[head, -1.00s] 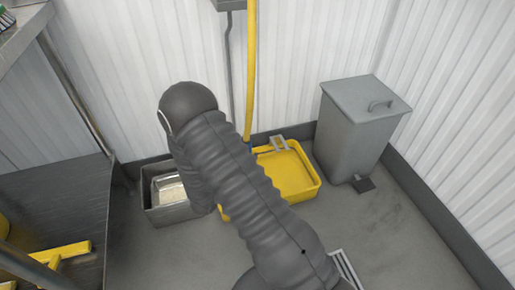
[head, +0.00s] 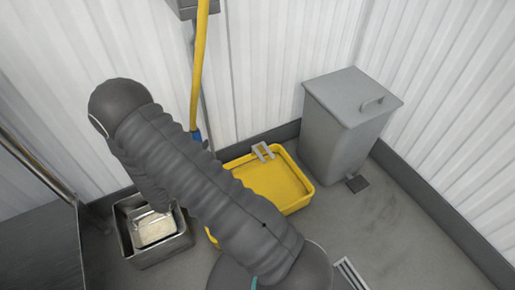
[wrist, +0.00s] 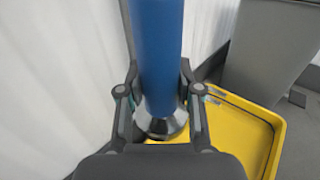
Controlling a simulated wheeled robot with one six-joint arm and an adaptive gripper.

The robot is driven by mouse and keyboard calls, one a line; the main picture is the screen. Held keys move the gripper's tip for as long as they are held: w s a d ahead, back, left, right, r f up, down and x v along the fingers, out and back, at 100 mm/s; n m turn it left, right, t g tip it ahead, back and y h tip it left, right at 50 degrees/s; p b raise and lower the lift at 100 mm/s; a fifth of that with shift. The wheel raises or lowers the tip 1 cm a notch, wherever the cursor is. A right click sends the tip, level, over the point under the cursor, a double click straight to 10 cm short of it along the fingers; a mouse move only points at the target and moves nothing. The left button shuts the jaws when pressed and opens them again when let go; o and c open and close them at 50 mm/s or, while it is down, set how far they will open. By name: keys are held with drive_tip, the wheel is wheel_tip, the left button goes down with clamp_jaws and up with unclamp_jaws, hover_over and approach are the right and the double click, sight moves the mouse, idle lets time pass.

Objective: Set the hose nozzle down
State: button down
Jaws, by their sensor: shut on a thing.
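The hose nozzle has a blue body that shows in the head view (head: 197,136), at the lower end of a yellow hose (head: 200,75) hanging along the back wall. My arm hides its lower part there. In the wrist view the blue nozzle (wrist: 157,50) stands upright with a silver, flared lower end. My gripper (wrist: 160,95) is shut on the blue body, one finger on each side. In the head view my gripper is hidden behind my arm. A yellow tray (head: 312,188) on the floor carries a grey bracket (head: 262,152) at its back rim.
A grey lidded pedal bin (head: 345,125) stands right of the yellow tray. A metal basin (head: 180,242) at left holds a smaller pan of white rice (head: 155,230). A dark metal table (head: 40,255) is at far left. A floor grate (head: 350,272) lies at the bottom.

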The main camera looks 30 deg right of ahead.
drive_tip(key=shift+w+d+f, duration=0.1)
drive_tip(key=shift+w+d, duration=0.2)
drive_tip(key=s+d+f+m+g+h+b, duration=0.1)
drive_tip(key=s+d+f+m+g, duration=0.2)
drive_tip(key=d, duration=0.9)
drive_tip(key=s+d+f+m+g+h+b, duration=0.25)
drive_tip(key=d+g, duration=0.25)
drive_tip(key=d, duration=0.6)
drive_tip(key=s+d+f+m+g+h+b, duration=0.1)
drive_tip(key=s+d+f+m+g, duration=0.2)
drive_tip(key=d, duration=0.9)
drive_tip(key=w+a+f+g, duration=0.1)
drive_tip(key=w+a+f, duration=0.6)
drive_tip(key=w+f, duration=0.1)
drive_tip(key=shift+w+a+f+b, duration=0.2)
drive_tip(key=shift+w+f+b, duration=0.15)
drive_tip(key=shift+f, duration=0.4)
drive_tip(key=shift+y, duration=0.25)
drive_tip(key=shift+f, duration=0.15)
drive_tip(key=c, duration=0.8)
unclamp_jaws()
drive_tip(key=shift+o, duration=0.2)
